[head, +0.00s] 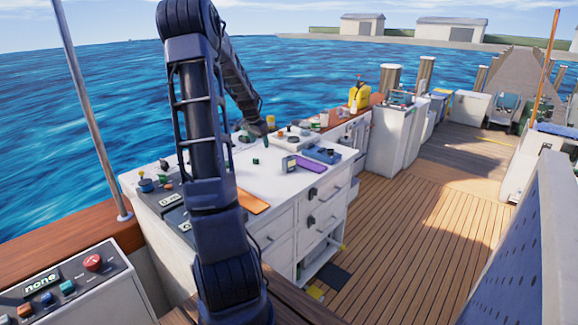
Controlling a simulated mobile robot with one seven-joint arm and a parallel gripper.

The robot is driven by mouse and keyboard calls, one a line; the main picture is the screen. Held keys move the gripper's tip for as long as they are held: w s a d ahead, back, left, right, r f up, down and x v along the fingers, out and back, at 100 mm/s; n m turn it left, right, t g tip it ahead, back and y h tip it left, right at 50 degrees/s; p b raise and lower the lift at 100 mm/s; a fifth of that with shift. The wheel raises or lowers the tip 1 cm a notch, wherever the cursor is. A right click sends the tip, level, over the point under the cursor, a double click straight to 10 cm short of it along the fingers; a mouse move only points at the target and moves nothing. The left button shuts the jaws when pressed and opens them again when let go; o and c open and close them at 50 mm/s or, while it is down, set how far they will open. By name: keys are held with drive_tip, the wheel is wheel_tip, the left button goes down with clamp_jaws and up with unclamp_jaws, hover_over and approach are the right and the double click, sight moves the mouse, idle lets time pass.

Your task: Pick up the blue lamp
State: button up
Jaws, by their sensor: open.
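I cannot make out for sure which thing is the blue lamp. A flat blue object (321,154) lies at the right back of the white counter (285,182). A small round blue piece with a yellow knob on top (146,184) stands at the counter's left end. My arm rises in front of the counter and bends down behind it. My gripper (262,130) is at the arm's far end, near the counter's back edge, left of the flat blue object. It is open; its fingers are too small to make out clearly. My arm hides part of the counter.
A control panel with a red button (92,262) is at front left. A yellow container (359,96) stands further back. The wooden deck (400,235) at right is clear.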

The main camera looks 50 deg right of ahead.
sight(290, 163)
drive_tip(key=s+d+f+m+g+h, duration=0.1)
drive_tip(key=s+d+f, duration=0.15)
drive_tip(key=d, duration=0.35)
drive_tip(key=s+d+f+m, duration=0.2)
drive_tip(key=d+f, duration=0.2)
drive_tip(key=d, duration=0.2)
drive_tip(key=shift+g, duration=0.3)
drive_tip(key=x, duration=1)
drive_tip(key=shift+w+f, duration=0.2)
drive_tip(key=shift+f, duration=0.2)
drive_tip(key=c, duration=1.2)
drive_tip(key=shift+r, duration=0.15)
